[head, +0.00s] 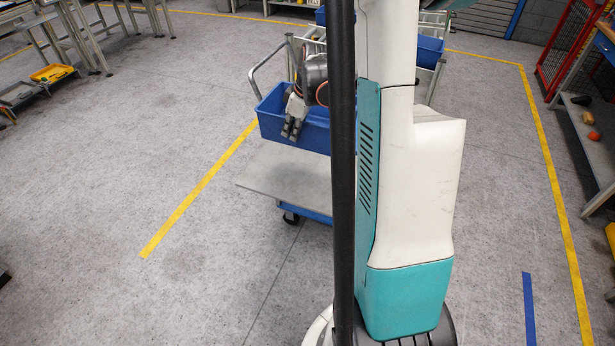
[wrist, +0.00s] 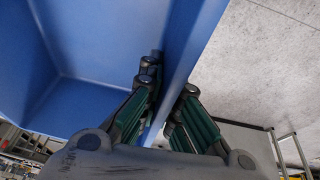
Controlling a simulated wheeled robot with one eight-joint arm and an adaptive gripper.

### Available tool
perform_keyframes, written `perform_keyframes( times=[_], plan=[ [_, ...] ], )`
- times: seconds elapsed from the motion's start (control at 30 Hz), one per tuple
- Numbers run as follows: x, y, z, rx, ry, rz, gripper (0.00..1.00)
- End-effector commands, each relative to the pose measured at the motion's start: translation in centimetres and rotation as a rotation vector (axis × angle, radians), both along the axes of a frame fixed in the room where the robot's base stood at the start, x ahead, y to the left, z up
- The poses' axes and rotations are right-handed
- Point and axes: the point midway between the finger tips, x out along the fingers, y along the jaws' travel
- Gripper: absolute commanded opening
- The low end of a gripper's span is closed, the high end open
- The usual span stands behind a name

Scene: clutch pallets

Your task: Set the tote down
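The blue tote (head: 270,124) is in the head view, left of my column, which hides its right part. It appears upright and level, over a cart's grey deck (head: 262,178). I cannot tell whether it touches any support. My gripper (head: 292,131) is at the tote's near wall. In the wrist view my gripper (wrist: 170,80) straddles the wall of the tote (wrist: 85,100), one finger inside and one outside. The fingers are close against the wall and appear shut on it. The tote's visible inside looks empty.
The cart has a tubular handle (head: 268,66) and a caster (head: 290,218). Another blue tote (head: 430,52) stands behind my column. A yellow floor line (head: 200,195) runs at the left. A red mesh fence (head: 575,40) stands at the right.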

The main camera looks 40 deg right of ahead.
Motion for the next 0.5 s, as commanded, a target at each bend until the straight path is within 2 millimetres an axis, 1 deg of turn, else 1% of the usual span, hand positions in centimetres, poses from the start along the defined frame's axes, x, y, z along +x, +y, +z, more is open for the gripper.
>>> perform_keyframes(
  times=[0.03, 0.2, 0.4, 0.5],
  plan=[
    [0.0, 0.0, -1.3, 0.000, 0.000, 0.001, 0.00],
    [0.1, 0.0, -5.6, 0.000, 0.000, 0.001, 0.00],
    [0.1, 0.0, -10.5, -0.001, 0.000, 0.001, 0.00],
    [0.1, 0.1, -12.5, -0.001, 0.000, 0.000, 0.00]
  ],
)
